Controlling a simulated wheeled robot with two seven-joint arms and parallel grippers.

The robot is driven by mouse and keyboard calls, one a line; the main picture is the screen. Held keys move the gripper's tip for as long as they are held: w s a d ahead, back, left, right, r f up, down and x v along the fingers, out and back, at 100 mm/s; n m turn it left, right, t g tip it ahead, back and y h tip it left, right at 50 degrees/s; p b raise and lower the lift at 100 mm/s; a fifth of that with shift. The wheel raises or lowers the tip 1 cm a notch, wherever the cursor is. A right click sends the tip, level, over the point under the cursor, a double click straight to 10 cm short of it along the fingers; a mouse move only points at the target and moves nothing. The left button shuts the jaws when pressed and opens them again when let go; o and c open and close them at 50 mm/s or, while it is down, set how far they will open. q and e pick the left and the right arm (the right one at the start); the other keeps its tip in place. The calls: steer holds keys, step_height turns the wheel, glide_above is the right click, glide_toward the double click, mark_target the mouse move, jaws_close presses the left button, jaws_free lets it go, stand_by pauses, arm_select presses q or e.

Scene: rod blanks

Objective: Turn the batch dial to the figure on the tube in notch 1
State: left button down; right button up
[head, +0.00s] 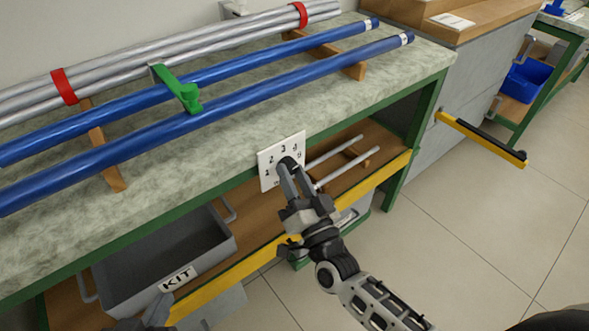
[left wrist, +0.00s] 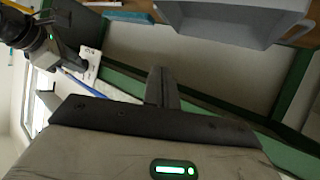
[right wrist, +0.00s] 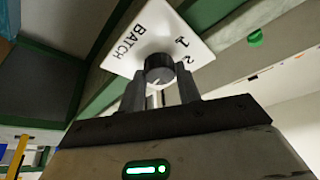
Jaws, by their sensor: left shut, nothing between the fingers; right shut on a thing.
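The white batch dial plate (head: 268,158) is on the bench's front edge, with figures around a dark knob (right wrist: 159,67). My right gripper (head: 287,170) is shut on the knob. Two blue tubes, a rear one (head: 235,70) and a front one (head: 250,98), lie across wooden rests. Each has a white end label (head: 406,39), too small to read. I cannot tell which notch is 1. My left gripper (left wrist: 161,76) is shut and empty, low near the front.
A green clip (head: 180,92) sits at the blue tubes. Silver tubes with red bands (head: 64,86) lie behind. A grey KIT bin (head: 160,250) and thin rods (head: 345,168) are on the lower shelf. A yellow-edged bar (head: 480,140) sticks out at right.

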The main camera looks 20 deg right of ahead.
steer(key=shift+m+h+p, duration=0.35)
steer(key=shift+m+h, duration=0.05)
steer(key=shift+m, duration=0.9)
arm_select(q)
steer(key=shift+s, duration=0.15)
steer(key=shift+w+p, duration=0.2)
steer(key=shift+p, duration=0.1)
arm_select(e)
steer(key=shift+m+g+h, duration=0.3)
steer(key=shift+h, duration=0.1)
steer(key=o, duration=1)
steer(key=shift+c, duration=0.2)
arm_select(q)
steer(key=shift+s+d+r, duration=0.1)
